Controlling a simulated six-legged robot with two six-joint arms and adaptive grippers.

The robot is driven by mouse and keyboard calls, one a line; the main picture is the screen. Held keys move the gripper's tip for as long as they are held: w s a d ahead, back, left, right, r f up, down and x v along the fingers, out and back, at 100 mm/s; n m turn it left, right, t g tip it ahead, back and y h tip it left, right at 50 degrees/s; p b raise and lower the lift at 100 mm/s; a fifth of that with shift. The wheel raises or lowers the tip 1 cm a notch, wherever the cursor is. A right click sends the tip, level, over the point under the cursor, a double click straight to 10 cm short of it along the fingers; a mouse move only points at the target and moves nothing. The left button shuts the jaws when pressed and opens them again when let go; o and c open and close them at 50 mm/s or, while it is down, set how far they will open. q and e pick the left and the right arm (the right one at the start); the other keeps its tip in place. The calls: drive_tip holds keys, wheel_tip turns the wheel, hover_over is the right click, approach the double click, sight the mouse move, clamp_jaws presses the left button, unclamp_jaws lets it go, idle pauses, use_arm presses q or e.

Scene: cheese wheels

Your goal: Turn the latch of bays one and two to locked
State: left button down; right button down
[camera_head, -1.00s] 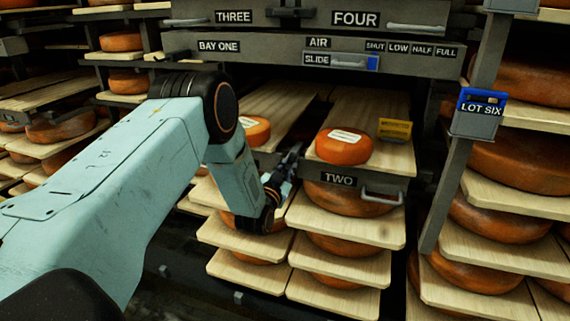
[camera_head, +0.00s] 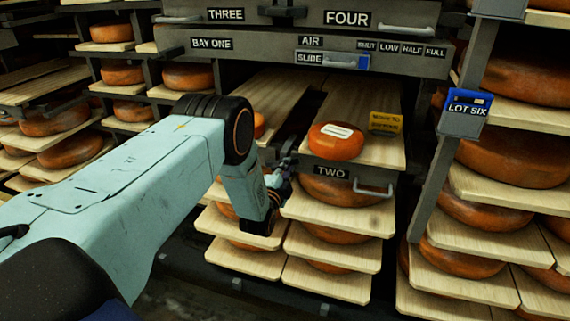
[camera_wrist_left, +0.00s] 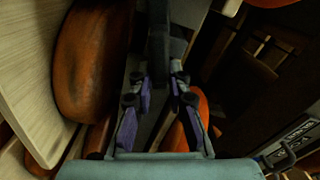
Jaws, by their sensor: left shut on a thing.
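The BAY ONE label (camera_head: 212,43) is on the grey upper panel. The TWO label (camera_head: 332,171) is on the front of the lower right shelf, beside a metal pull handle (camera_head: 373,188). My left gripper (camera_head: 279,178) is at the left end of bay two's front, between the two bays. The wrist view shows its purple-padded fingers (camera_wrist_left: 165,88) shut around a dark bar (camera_wrist_left: 158,38), apparently the latch handle. The latch is mostly hidden by the gripper, and I cannot tell its exact angle. My right gripper is not in view.
An orange cheese wheel (camera_head: 335,141) with a white label lies on bay two's board, near a yellow sign (camera_head: 385,123). The AIR slide (camera_head: 333,61) is above. A post with a LOT SIX box (camera_head: 465,113) stands right. Cheese racks flank both sides.

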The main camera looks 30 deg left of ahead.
use_arm(q)
drive_tip(key=shift+f+m+p, duration=0.15)
drive_tip(key=shift+f+m, duration=0.1)
drive_tip(key=shift+m, duration=0.65)
drive_tip(key=shift+f+m+p, duration=0.15)
drive_tip(key=shift+f+m, duration=0.05)
drive_tip(key=shift+m, duration=0.7)
drive_tip(key=c, duration=1.3)
unclamp_jaws()
drive_tip(key=shift+s+d, duration=0.1)
drive_tip(key=v, duration=1.1)
drive_tip(key=shift+s+d, duration=0.15)
drive_tip(key=shift+s, duration=0.25)
